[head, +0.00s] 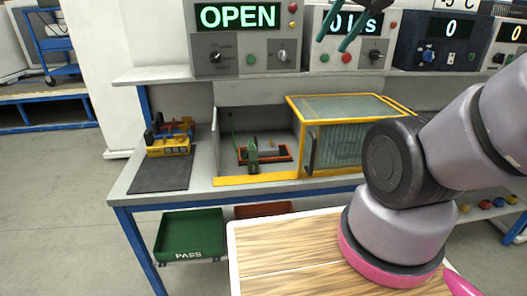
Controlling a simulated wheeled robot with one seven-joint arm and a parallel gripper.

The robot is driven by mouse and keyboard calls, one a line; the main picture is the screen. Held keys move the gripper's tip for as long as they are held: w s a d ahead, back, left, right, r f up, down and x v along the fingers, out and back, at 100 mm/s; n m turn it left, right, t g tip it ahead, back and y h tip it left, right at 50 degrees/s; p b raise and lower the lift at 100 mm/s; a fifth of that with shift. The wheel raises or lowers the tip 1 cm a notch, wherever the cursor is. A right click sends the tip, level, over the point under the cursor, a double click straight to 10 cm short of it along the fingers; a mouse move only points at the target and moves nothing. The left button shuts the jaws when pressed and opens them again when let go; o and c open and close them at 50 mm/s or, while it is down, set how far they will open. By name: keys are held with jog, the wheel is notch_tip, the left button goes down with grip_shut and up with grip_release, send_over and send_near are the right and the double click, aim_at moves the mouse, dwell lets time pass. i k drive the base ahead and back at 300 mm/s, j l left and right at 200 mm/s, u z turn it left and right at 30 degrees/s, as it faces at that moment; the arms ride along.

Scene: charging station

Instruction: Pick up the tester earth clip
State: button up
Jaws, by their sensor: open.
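A small green upright piece (252,156) looks like the tester earth clip. It stands at the front of a reddish-brown fixture (284,155) in the open left bay of the bench, and a thin green lead rises behind it to its left. It is too small to tell what it grips. My gripper (331,46) shows only as two dark green fingers at the top edge. They are apart, with nothing visible between them, and appear in front of the instruments, well above and right of the clip. Its upper part is out of frame.
A yellow-framed clear guard (348,108) closes the bay's right side. A dark mat (160,178) with a yellow device (168,147) lies left. Instruments (246,38), one reading OPEN, line the shelf above. A green PASS bin (190,234) sits below. My arm fills the right.

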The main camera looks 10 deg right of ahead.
aim_at(253, 160)
jog(key=l+u, duration=0.2)
jog(key=u, duration=0.15)
jog(key=l+u, duration=0.45)
jog(key=u, duration=0.25)
